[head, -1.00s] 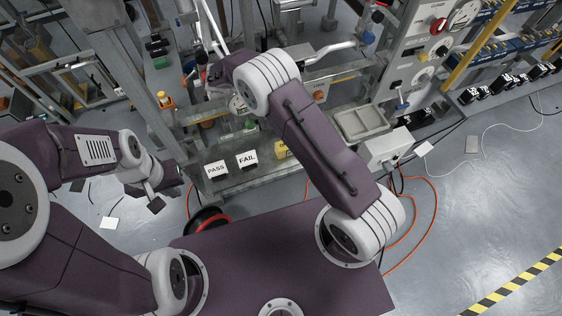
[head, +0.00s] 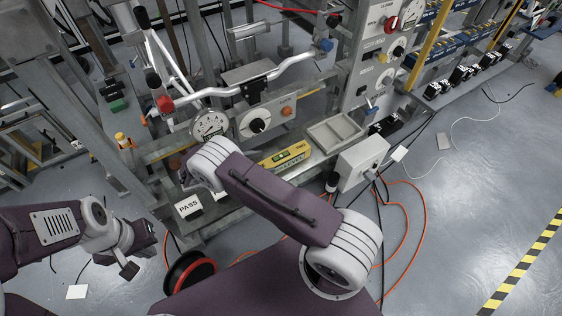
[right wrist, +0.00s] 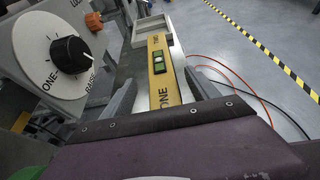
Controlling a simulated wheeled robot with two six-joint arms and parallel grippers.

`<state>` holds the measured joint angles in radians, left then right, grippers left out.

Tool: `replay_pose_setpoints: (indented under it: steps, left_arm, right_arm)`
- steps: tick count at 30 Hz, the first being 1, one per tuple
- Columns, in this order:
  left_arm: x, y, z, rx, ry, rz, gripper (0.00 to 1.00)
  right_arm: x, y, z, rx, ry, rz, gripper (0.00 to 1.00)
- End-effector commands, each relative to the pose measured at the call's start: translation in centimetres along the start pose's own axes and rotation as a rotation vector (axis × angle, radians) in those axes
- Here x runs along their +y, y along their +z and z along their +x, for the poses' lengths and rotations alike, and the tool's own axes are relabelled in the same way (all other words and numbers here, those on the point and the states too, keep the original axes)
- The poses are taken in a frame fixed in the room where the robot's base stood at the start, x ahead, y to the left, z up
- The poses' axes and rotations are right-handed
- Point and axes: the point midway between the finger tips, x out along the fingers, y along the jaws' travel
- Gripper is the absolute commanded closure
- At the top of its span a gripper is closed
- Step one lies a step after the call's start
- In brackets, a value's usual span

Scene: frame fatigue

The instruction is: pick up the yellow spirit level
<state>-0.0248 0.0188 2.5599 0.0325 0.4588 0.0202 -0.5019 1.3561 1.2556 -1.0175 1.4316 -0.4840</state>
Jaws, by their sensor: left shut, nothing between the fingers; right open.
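The yellow spirit level (head: 286,156) lies on the grey metal bench, behind my right arm in the head view. It has a green vial and dark lettering. In the right wrist view the level (right wrist: 160,75) runs away from the camera, with its near end cut off by the dark edge below. My right gripper (right wrist: 159,92) appears as grey fingers spread on either side of the level, apart from each other; contact cannot be told. In the head view my arm hides this gripper. My left gripper (head: 135,254) is shut and empty at the lower left, away from the level.
A grey tray (head: 334,132) sits beyond the level's right end. A dial panel (head: 257,122) and a round gauge (head: 209,124) stand behind it. A PASS sign (head: 188,207) is left of my right arm. A white box (head: 362,163) with cables is at right.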

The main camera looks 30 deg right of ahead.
Motion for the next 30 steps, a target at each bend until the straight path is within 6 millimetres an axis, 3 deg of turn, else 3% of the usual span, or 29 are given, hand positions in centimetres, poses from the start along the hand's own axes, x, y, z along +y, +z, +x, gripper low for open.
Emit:
replay_pose_setpoints:
  steps: [6, 13, 14, 21, 30]
  left_arm:
    - [0.0, 0.0, -0.2, 0.000, 0.000, 0.000, 1.00]
    - [0.0, 0.0, -0.2, 0.000, 0.000, 0.000, 1.00]
    - [0.0, 0.0, -0.2, 0.000, 0.000, 0.000, 1.00]
    - [0.0, 0.0, -0.2, 0.000, 0.000, 0.000, 1.00]
    - [0.0, 0.0, -0.3, 0.000, 0.000, 0.000, 1.00]
  right_arm:
    - [-0.3, -0.1, 3.9, -0.001, -0.005, 0.000, 0.31]
    - [-0.2, -0.1, 4.5, 0.000, 0.000, 0.000, 0.31]
    - [-0.2, -0.1, 4.5, 0.000, 0.000, 0.000, 0.36]
    - [-0.2, -0.1, 4.5, 0.000, -0.001, 0.000, 1.00]
    - [-0.2, 0.2, 4.4, 0.000, 0.000, 0.001, 1.00]
